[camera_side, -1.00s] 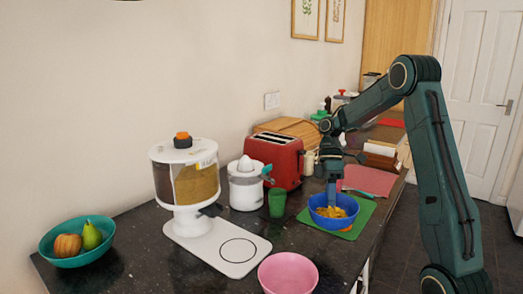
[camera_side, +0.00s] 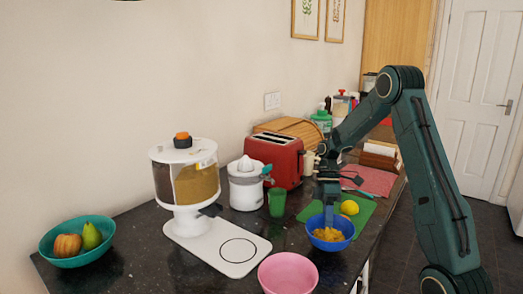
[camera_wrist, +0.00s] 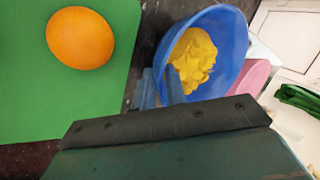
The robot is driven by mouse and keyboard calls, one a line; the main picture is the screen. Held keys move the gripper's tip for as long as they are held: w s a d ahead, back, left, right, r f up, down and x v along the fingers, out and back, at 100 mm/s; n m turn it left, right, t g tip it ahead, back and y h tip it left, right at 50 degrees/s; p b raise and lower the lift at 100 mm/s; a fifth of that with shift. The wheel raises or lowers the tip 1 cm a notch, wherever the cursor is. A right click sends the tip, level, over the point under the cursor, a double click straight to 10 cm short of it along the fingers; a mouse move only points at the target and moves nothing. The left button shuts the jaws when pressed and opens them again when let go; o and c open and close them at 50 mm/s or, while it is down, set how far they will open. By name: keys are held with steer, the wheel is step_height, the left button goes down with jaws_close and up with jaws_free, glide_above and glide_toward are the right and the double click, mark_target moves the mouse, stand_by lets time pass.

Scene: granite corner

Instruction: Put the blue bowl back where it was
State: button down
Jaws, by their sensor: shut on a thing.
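The blue bowl (camera_side: 346,226), holding yellow food (camera_side: 328,235), is at the near edge of the green mat (camera_side: 368,207) in the side view. My gripper (camera_side: 328,221) is shut on its rim. In the wrist view the blue bowl (camera_wrist: 232,42) with the yellow food (camera_wrist: 193,58) is at the upper right, and my gripper's fingertips (camera_wrist: 160,90) are at its left rim. Dark counter shows between the bowl and the green mat (camera_wrist: 40,100) there. I cannot tell whether the bowl is lifted or touches the counter.
A round fruit, yellow in the side view (camera_side: 349,207) and orange in the wrist view (camera_wrist: 80,38), lies on the mat. A pink bowl (camera_side: 288,274) stands near the front edge. A white board with a black ring (camera_side: 222,247), a green cup (camera_side: 277,204) and a red toaster (camera_side: 278,160) stand to the left.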

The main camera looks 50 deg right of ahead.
steer(key=shift+f, duration=0.6)
steer(key=shift+f, duration=0.1)
steer(key=c, duration=1.4)
jaws_free()
steer(key=shift+c, duration=0.2)
steer(key=v, duration=0.7)
steer(key=shift+r, duration=0.3)
